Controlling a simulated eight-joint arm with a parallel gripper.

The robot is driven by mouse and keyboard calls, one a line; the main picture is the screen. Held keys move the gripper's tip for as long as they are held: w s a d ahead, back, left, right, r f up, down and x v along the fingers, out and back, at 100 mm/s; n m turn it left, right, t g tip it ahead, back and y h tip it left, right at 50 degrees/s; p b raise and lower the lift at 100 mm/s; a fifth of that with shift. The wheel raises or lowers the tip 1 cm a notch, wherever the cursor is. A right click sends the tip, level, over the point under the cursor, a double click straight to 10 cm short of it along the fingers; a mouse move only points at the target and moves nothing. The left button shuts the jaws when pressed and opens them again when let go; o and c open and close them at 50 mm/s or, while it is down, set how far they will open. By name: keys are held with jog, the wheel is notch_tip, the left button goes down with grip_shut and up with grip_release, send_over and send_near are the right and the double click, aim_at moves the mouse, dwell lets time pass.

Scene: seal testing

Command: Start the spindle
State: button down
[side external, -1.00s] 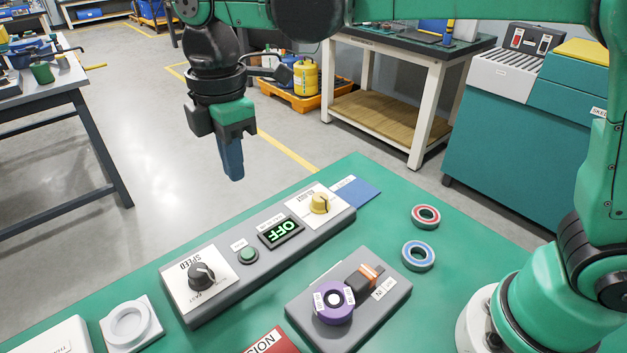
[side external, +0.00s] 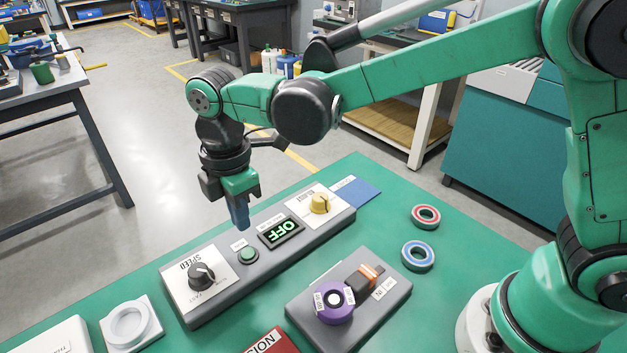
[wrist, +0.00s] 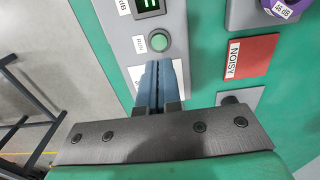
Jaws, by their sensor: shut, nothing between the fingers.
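A grey control box (side external: 228,292) lies on the green bench. It carries a black SPEED knob (side external: 201,276), a round green button (side external: 248,256) labelled RUN in the wrist view, a display (side external: 281,233) reading OFF, and a yellow knob (side external: 320,203). My gripper (side external: 243,227) is shut and empty, pointing down just above the box near the green button. In the wrist view, the closed blue fingertips (wrist: 158,64) appear just below the green button (wrist: 159,42). I see a gap, and no contact with the button. The fingers cover part of the speed panel in the wrist view.
A grey fixture holds a purple ring (side external: 334,303). A red NOISY block (side external: 268,342), a white ring holder (side external: 131,325), a red ring (side external: 426,216) and a blue ring (side external: 418,256) are on the bench (side external: 480,264). The air above the box is otherwise clear.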

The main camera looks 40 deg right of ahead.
aim_at(248, 252)
notch_tip(248, 252, down, 6)
jog(key=shift+r, duration=0.1)
dwell(0.4)
jog(key=shift+f, duration=0.9)
notch_tip(248, 252, up, 15)
jog(key=shift+f, duration=0.15)
dwell(0.4)
jog(key=s+d+f+m+t, duration=0.1)
jog(key=s+d+m+t, duration=0.2)
jog(key=d+m, duration=0.6)
jog(key=s+d+f+m+t, duration=0.1)
jog(key=s+d+m+t, duration=0.3)
jog(key=d+m, duration=0.4)
jog(key=shift+s+d+f+m, duration=0.3)
jog(key=shift+s+d+m, duration=0.1)
jog(key=shift+m, duration=0.1)
